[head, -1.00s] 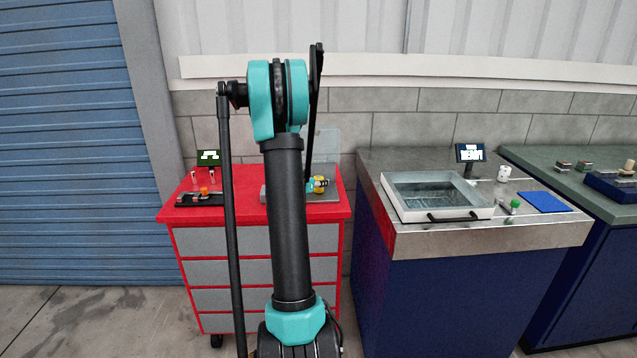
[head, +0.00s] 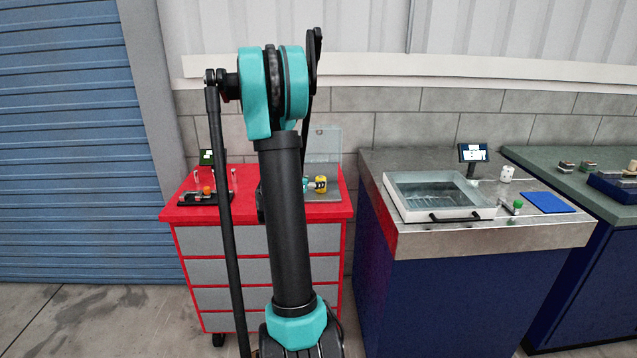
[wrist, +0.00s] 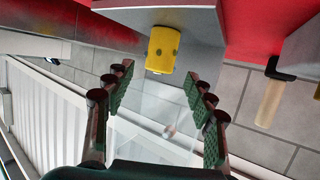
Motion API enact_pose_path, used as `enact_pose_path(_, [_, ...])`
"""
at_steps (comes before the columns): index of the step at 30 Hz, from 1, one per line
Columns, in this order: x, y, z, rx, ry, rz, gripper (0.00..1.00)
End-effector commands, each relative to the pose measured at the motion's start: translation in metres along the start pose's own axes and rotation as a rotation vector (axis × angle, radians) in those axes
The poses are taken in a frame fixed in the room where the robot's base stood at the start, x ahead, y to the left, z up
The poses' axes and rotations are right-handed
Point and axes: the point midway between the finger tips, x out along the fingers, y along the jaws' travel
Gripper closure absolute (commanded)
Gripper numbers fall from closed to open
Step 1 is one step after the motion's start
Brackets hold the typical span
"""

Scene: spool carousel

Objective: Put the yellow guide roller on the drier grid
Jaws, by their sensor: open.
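The yellow guide roller (head: 321,184) sits at the right of the red cabinet top, by a grey block. In the wrist view the yellow roller (wrist: 161,50) lies against a grey surface, with two dark spots on its side. My gripper (wrist: 160,83) is open, its green-padded fingers apart with the roller beyond their tips and nothing held between them. In the head view my arm hides most of the gripper. A white-framed, glass-like box (head: 492,211) with a black handle stands on the steel-topped bench; it looks like the drier.
The red cabinet (head: 335,210) also bears a small screen (head: 206,157) and a black rack with pegs at its left. A clear panel (head: 327,142) stands behind the roller. A blue mat (head: 546,202) and green-capped part (head: 517,204) lie right of the box.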

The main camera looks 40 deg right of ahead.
Motion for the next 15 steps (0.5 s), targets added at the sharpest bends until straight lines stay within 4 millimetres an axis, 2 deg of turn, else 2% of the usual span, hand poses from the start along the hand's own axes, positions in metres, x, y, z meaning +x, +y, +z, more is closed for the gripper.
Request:
enact_pose_path(1, [-0.011, -0.001, 0.000, -0.002, 0.000, -0.004, 0.45])
enact_pose_path(6, [-0.039, -0.001, 0.000, -0.001, 0.000, -0.003, 0.45])
enact_pose_path(10, [-0.051, -0.001, 0.000, -0.001, 0.000, -0.001, 0.45])
enact_pose_path(15, [-0.057, 0.000, 0.000, -0.002, -0.001, -0.001, 0.45])
